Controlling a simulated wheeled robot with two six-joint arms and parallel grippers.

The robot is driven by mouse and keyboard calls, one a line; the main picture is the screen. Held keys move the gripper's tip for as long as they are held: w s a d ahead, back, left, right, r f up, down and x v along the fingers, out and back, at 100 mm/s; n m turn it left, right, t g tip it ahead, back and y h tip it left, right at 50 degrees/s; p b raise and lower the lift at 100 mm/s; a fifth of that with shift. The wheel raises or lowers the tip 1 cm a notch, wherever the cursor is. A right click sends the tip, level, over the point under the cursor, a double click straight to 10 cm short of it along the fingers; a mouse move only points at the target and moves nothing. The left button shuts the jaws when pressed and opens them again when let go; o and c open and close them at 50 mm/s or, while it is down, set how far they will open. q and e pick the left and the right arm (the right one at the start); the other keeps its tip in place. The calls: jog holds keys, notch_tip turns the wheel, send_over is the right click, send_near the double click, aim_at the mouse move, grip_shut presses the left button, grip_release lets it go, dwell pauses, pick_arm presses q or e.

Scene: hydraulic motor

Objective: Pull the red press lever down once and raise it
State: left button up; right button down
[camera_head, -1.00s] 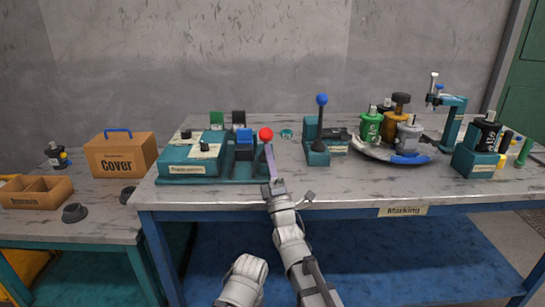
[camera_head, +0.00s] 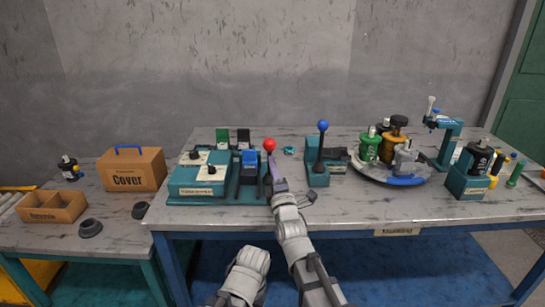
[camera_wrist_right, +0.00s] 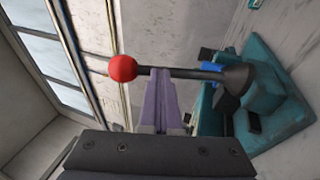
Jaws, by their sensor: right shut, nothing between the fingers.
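The red press lever shows its red ball knob (camera_head: 269,144) above a dark shaft on the teal press (camera_head: 248,190). In the right wrist view the red knob (camera_wrist_right: 122,68) sits at the end of the dark shaft (camera_wrist_right: 190,73), which runs to the teal base at the right. My right gripper (camera_head: 275,163) is shut and empty, with its purple fingers just beside the shaft, below the knob. The fingertips (camera_wrist_right: 160,72) overlap the shaft in the wrist view; I cannot tell whether they touch. My left gripper is not in view.
A blue-knobbed lever press (camera_head: 318,160) stands right of my gripper. A round tray (camera_head: 365,177) of motors and a teal stand (camera_head: 445,140) are further right. A teal control box (camera_head: 195,190) is at the left. The table's front middle is clear.

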pick_arm(q)
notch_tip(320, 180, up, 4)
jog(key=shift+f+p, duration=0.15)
jog(key=shift+p, duration=0.85)
pick_arm(e)
jog(key=w, duration=0.1)
jog(key=w+r, duration=0.1)
jog(key=w+g, duration=0.1)
jog(key=shift+w+r, duration=0.25)
jog(key=shift+r, duration=0.1)
jog(key=shift+w+r, duration=0.1)
jog(key=shift+r, duration=0.05)
